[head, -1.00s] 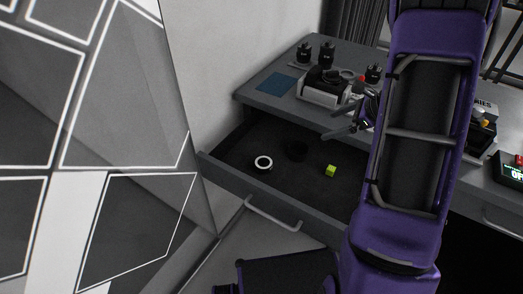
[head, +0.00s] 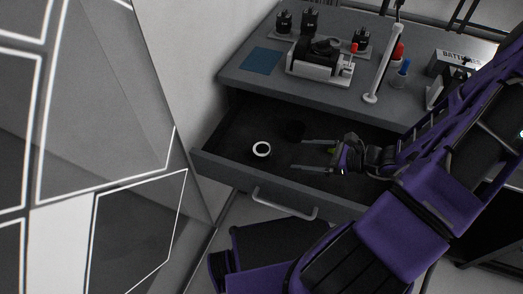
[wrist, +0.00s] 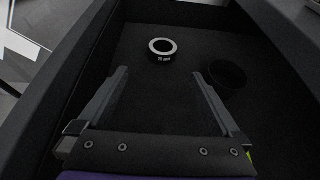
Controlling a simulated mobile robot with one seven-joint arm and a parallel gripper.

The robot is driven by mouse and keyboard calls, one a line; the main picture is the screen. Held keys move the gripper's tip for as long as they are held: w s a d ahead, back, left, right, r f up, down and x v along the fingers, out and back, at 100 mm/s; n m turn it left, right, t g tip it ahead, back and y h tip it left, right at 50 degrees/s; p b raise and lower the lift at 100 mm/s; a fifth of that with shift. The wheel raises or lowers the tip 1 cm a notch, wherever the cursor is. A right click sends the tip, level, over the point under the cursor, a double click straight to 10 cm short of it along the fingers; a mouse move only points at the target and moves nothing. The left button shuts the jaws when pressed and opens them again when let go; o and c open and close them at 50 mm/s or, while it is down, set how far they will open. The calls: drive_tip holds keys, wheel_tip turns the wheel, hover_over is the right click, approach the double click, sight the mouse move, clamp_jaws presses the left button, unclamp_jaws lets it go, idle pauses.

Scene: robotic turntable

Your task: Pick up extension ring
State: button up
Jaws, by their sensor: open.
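The extension ring, a small ring with a white top rim and a black side (head: 261,149), lies in the open drawer towards its left end. In the wrist view the ring (wrist: 162,50) sits beyond my fingertips, a little left of the middle between them, with small white lettering on its side. My gripper (head: 297,155) is open and empty, over the drawer to the right of the ring, its two fingers pointing left. In the wrist view my gripper (wrist: 160,74) has its fingers wide apart with nothing between them.
The open drawer (head: 240,168) has raised walls. A black round object (head: 295,130) lies behind the ring, and in the wrist view it (wrist: 227,76) is by the right fingertip. The desk (head: 250,88) above holds several items.

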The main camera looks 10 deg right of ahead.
sight(270, 152)
drive_tip(key=b+x, duration=0.1)
drive_tip(key=x, duration=0.7)
drive_tip(key=shift+a+f, duration=0.15)
drive_tip(key=shift+f, duration=0.05)
drive_tip(key=shift+w+b+x, duration=0.25)
drive_tip(key=shift+b+x, duration=0.3)
drive_tip(key=shift+x, duration=2.5)
drive_tip(key=shift+d+r, duration=0.1)
drive_tip(key=shift+d, duration=0.15)
drive_tip(key=shift+c, duration=0.3)
drive_tip(key=c, duration=1.3)
